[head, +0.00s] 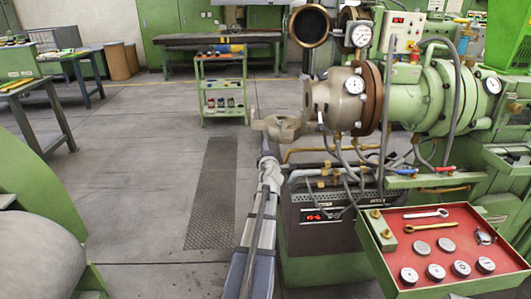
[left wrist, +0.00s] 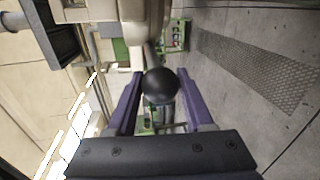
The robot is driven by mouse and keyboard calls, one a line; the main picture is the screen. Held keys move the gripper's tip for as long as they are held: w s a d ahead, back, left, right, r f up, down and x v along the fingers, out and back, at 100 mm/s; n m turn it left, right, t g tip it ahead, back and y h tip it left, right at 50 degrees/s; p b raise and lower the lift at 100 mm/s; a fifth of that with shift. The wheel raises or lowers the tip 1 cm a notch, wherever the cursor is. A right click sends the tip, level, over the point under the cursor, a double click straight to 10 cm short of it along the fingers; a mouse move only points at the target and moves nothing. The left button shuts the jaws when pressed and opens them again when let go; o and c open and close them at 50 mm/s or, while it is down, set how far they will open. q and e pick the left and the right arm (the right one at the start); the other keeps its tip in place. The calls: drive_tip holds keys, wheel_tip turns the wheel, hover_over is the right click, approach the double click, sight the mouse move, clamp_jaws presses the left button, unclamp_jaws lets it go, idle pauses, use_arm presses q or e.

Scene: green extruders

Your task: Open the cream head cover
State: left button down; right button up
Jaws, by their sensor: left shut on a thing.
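The cream head cover (head: 279,127) is a chunky pale part low at the left of the cream extruder head (head: 335,97) in the head view. Its exact angle to the head is hard to tell. In the left wrist view a black ball knob (left wrist: 160,86) sits on a pale rod that runs up to a cream part (left wrist: 95,10). My left gripper (left wrist: 159,78) has its purple fingers either side of the knob and is shut on it. In the head view my left gripper (head: 267,158) is just below the cover, its fingers and the knob too small to make out. My right gripper is not in view.
A red tray (head: 440,216) with tools and round parts stands at the lower right. Hoses and brass pipes (head: 315,152) run under the head. A green trolley (head: 222,88) stands behind. The floor left of the machine is clear, with a dark mat (head: 213,195).

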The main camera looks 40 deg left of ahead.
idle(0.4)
use_arm(q)
drive_tip(key=shift+c, duration=1.5)
unclamp_jaws()
drive_tip(key=p+v, duration=0.1)
drive_tip(key=v, duration=0.6)
drive_tip(key=shift+s+d, duration=0.25)
